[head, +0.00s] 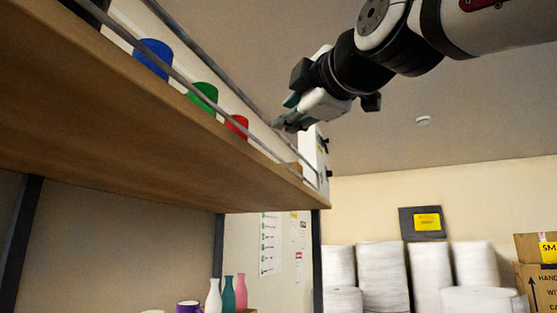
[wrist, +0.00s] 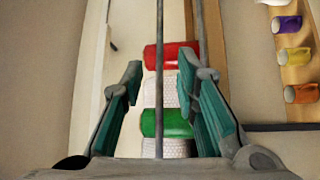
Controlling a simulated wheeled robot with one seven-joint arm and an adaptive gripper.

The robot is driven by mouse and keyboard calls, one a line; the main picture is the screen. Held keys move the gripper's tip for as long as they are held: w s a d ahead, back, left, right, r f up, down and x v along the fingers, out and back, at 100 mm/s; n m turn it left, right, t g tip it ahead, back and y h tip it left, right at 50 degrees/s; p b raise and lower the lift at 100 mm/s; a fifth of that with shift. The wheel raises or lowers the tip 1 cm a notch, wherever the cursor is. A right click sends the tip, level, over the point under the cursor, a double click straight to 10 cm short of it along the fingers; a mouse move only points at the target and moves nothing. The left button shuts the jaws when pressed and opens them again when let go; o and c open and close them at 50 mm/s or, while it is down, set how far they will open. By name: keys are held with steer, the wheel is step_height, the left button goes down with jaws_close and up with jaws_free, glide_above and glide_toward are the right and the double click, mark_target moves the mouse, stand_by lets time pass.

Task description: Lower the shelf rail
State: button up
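The shelf rail (head: 203,97) is a thin grey bar along the front of a high wooden shelf (head: 130,130). A second, darker bar (head: 200,57) runs above and roughly along it. In the wrist view two grey rods run lengthwise: a thin rod (wrist: 160,30) between my fingers and a thicker rod (wrist: 201,35) by the right finger. My gripper (head: 283,124) is above the shelf near its far end. In the wrist view my gripper (wrist: 159,68) is open, with green pads apart. I cannot tell whether the right finger touches the thicker rod.
Blue (head: 153,57), green (head: 203,96) and red (head: 237,126) round objects stand on the shelf behind the rail. Vases (head: 228,294) and a purple mug (head: 188,306) are below. White rolls (head: 382,275) and cartons (head: 540,285) stand at the right. The air right of the shelf is clear.

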steer(key=p+x, duration=0.2)
steer(key=x, duration=0.7)
steer(key=shift+w+a+p, duration=0.1)
steer(key=shift+a+p, duration=0.1)
steer(key=shift+p, duration=0.1)
jaws_close()
